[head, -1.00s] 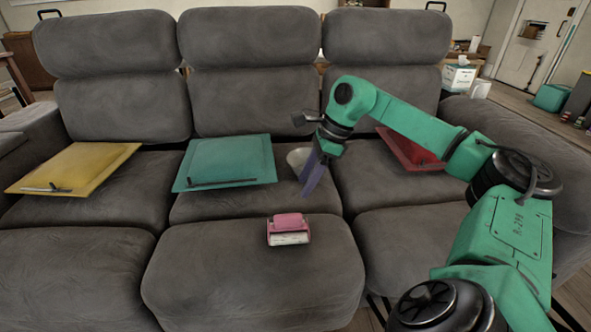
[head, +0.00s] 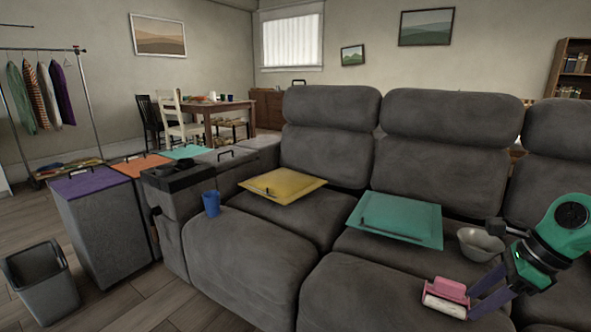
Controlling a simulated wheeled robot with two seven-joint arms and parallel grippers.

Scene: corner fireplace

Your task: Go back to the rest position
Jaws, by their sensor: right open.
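My right gripper (head: 477,297) is at the lower right, with its purple fingers open and pointing left and down over the sofa seat. Beside its fingertips in the picture is a pink and white object (head: 449,292) on the middle front seat. I cannot tell whether the fingers touch it. The right arm comes in from the right edge. My left gripper is not in view.
The grey sofa (head: 250,268) fills the right half. On it are a yellow panel (head: 283,185), a teal panel (head: 400,218), a grey bowl (head: 480,243) and a blue cup (head: 211,202). Lidded bins (head: 105,235) and an open bin (head: 42,283) stand left. Floor (head: 150,297) shows between them.

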